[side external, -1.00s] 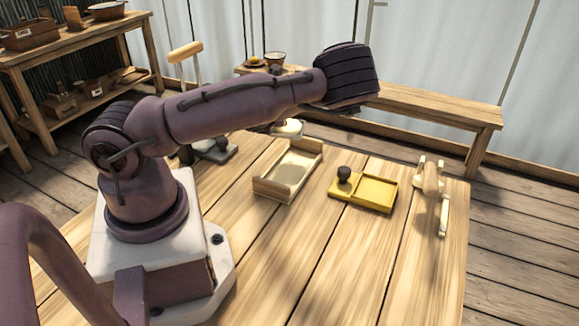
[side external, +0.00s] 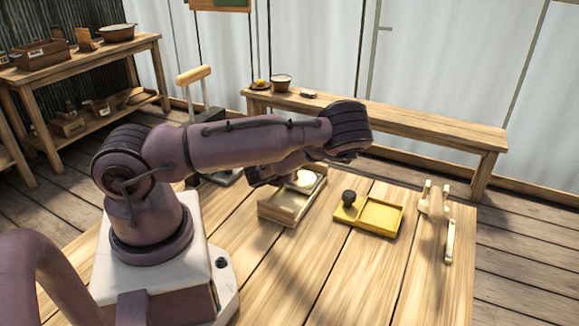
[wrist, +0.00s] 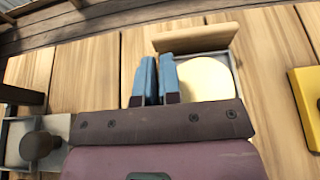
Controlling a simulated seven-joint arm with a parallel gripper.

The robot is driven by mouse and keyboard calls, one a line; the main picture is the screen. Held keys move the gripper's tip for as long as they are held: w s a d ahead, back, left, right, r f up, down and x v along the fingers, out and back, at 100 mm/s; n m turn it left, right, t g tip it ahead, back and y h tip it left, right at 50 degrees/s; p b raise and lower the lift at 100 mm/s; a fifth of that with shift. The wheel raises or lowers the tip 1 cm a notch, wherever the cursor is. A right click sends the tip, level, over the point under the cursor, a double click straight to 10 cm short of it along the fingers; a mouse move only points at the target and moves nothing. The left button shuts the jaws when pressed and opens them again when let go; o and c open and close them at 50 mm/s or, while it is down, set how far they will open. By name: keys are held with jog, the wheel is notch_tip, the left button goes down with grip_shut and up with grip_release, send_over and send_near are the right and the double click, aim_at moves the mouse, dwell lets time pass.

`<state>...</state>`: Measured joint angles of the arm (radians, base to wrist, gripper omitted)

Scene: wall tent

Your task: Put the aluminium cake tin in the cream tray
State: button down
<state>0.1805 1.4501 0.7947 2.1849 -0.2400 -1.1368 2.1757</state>
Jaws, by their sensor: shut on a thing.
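The aluminium cake tin (side external: 306,178) shows as a pale round shape over the far part of the cream tray (side external: 275,208) in the side view. In the wrist view the tin (wrist: 203,78) is a pale yellow disc inside the tray's outline, near its wooden end wall (wrist: 195,38). My gripper (wrist: 157,80) has its blue fingers close together at the tin's left edge, shut on its rim. In the side view my arm hides the fingers and part of the tray. I cannot tell whether the tin touches the tray floor.
A yellow tray (side external: 378,216) with a black ball (side external: 349,197) stands right of the cream tray. A grey tray with a dark knob (wrist: 38,146) is at lower left in the wrist view. A pale wooden rack (side external: 436,204) stands farther right. The near tabletop is clear.

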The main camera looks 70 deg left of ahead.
jog(key=shift+f, duration=0.35)
jog(key=shift+f, duration=0.15)
jog(key=c, duration=1.3)
grip_release()
